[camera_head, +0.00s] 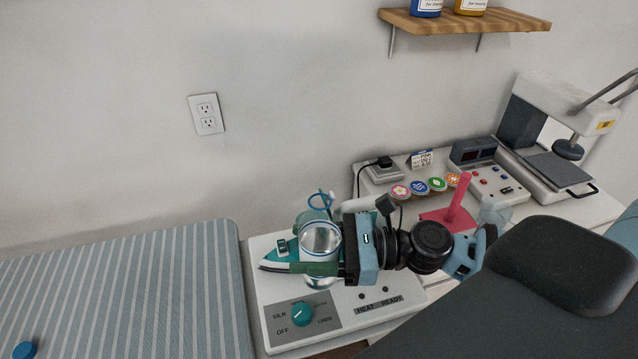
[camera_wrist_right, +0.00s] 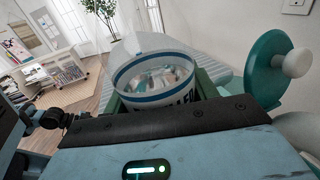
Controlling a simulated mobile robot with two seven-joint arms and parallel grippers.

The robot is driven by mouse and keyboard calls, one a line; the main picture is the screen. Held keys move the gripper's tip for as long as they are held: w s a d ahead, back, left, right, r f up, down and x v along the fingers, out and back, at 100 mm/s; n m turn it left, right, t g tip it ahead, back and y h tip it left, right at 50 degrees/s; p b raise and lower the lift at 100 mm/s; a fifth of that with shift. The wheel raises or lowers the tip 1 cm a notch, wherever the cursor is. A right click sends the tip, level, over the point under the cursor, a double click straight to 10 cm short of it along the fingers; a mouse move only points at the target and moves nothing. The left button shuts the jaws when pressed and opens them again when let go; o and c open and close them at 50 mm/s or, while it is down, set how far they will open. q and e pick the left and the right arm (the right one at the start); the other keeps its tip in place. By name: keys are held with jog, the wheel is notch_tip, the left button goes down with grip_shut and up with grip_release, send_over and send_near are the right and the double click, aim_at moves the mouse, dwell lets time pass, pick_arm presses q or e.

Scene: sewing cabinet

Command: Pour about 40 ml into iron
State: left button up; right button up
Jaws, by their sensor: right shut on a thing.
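The iron rests on a white base (camera_head: 268,300) with a teal dial (camera_head: 302,314). I cannot make out the iron's filling opening. My left gripper is not in view.
A striped ironing board (camera_head: 130,285) lies at the left. Right of the iron are round colored badges (camera_head: 419,187), a pink stand (camera_head: 455,208), a control box (camera_head: 485,178) and a white press (camera_head: 552,120). A wooden shelf (camera_head: 490,24) hangs above.

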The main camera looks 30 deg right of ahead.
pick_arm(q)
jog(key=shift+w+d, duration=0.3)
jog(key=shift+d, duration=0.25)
pick_arm(e)
jog(key=shift+s+d, duration=0.15)
jog(key=shift+d, duration=0.4)
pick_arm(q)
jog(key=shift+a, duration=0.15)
